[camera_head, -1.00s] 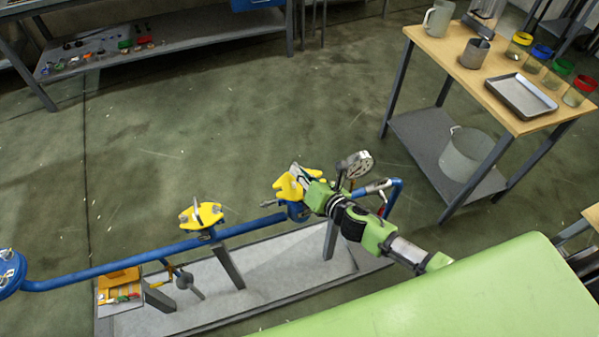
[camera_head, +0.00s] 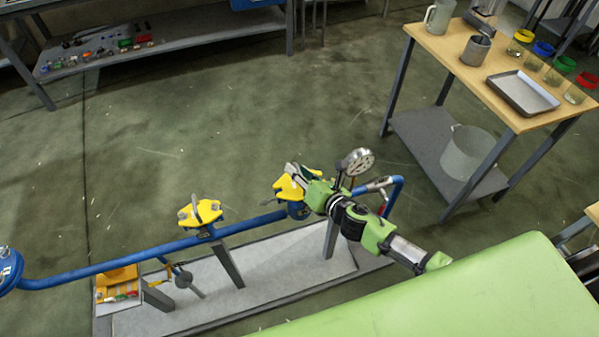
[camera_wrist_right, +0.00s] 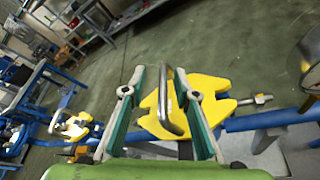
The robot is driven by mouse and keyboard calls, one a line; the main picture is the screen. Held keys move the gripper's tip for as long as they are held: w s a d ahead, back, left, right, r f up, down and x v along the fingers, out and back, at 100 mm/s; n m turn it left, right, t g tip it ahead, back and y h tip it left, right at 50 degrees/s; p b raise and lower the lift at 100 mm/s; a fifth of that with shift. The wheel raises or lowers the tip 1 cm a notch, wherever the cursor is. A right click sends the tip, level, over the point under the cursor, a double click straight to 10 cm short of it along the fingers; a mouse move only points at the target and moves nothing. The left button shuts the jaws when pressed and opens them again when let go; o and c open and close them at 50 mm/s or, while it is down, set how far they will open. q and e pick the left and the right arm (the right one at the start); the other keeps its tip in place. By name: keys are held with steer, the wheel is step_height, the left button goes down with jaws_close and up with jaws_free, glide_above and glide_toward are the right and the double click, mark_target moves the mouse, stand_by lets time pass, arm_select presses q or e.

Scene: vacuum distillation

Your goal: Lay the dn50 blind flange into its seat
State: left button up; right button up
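A yellow plate-like piece with a bent metal bar handle (camera_wrist_right: 172,105), apparently the blind flange, is at the right end of the blue pipe in the head view (camera_head: 287,187). My right gripper (camera_wrist_right: 160,72) is there, its two teal-padded fingers apart on either side of the handle. The gripper partly covers the piece in the head view. I cannot tell whether it rests fully in its seat below. My left gripper is not in view.
A second yellow piece (camera_head: 201,213) sits on the pipe (camera_head: 150,254) to the left. A round gauge (camera_head: 358,161) stands close behind my right gripper. A small orange tray (camera_head: 118,280) is at lower left. A wooden table (camera_head: 455,57) with jars and a metal tray stands at right.

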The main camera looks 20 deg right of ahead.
steer(key=shift+s+f, duration=0.1)
steer(key=shift+s+f, duration=0.1)
steer(key=shift+f, duration=0.1)
steer(key=v, duration=1.2)
steer(key=shift+r, duration=0.3)
